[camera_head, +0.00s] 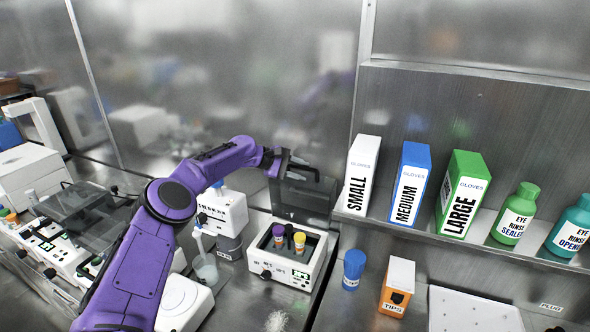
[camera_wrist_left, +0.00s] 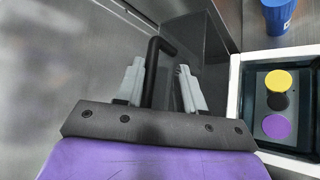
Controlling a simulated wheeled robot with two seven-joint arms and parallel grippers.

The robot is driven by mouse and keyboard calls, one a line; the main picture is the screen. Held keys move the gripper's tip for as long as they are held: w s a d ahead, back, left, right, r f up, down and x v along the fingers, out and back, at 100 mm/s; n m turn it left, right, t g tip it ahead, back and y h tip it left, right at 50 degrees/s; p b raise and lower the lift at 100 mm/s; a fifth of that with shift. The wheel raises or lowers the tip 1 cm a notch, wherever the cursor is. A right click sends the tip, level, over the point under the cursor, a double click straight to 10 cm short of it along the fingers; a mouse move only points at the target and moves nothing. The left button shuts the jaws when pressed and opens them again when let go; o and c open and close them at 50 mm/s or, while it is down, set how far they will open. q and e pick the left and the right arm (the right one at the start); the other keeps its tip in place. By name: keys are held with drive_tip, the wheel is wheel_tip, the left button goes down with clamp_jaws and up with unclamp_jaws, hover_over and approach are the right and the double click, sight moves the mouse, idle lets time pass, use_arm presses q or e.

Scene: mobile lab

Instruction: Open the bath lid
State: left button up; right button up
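The bath is a white box (camera_head: 262,270) with an open top on the bench; it also shows in the wrist view (camera_wrist_left: 236,90). Several capped tubes (camera_head: 299,241) stand in its dark well, with yellow and purple caps. Its dark see-through lid (camera_head: 310,199) stands raised, roughly upright, at the back of the bath. My left gripper (camera_head: 292,164) is at the top of the raised lid. In the wrist view its two grey fingers (camera_wrist_left: 163,88) are apart, with the lid's black bent handle (camera_wrist_left: 154,62) between them, close to the left finger. My right gripper is out of view.
A shelf to the right holds glove boxes (camera_head: 408,185) and eye rinse bottles (camera_head: 515,214). A blue cup (camera_head: 353,270) and an orange tips box (camera_head: 397,287) stand right of the bath. White devices (camera_head: 222,211) and a flask (camera_head: 205,265) stand to its left. A metal wall rises behind.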

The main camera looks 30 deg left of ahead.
use_arm(q)
drive_tip(key=b+v, duration=0.3)
drive_tip(key=v, duration=0.7)
drive_tip(key=shift+o, duration=0.2)
drive_tip(key=shift+a, duration=0.1)
